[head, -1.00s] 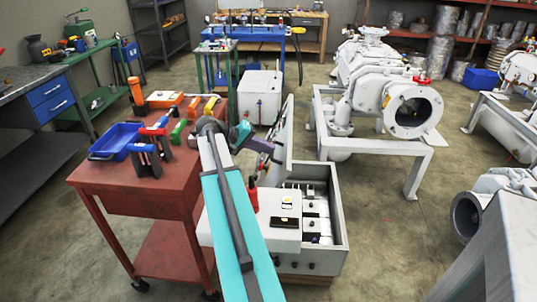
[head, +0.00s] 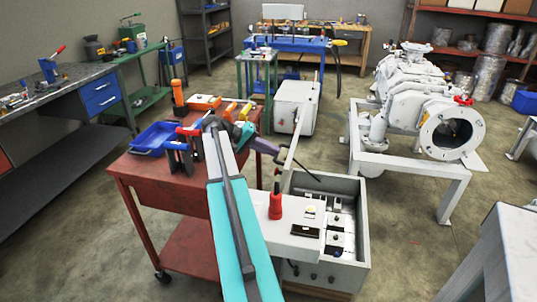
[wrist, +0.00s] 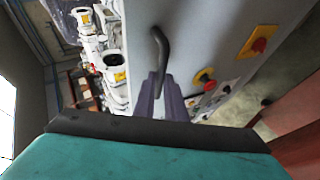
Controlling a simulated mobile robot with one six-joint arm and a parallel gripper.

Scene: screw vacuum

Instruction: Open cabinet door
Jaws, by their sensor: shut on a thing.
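The cabinet (head: 358,240) is a grey box whose inside, with several white parts, shows past its door. The door (head: 293,135) stands out from the cabinet and is seen nearly edge-on in the head view. In the wrist view, the pale grey door (wrist: 200,35) fills the middle and carries a dark curved handle (wrist: 162,45). My gripper (head: 275,158) is at the door. In the wrist view, its purple fingers (wrist: 160,85) are shut on the lower part of the handle. The exact contact is partly hidden.
A red cart (head: 165,180) with a blue tray (head: 155,138) and tools stands beside my arm at the left. White machinery on a frame (head: 455,170) stands at the right. Open floor (head: 405,230) lies between the cabinet and that frame.

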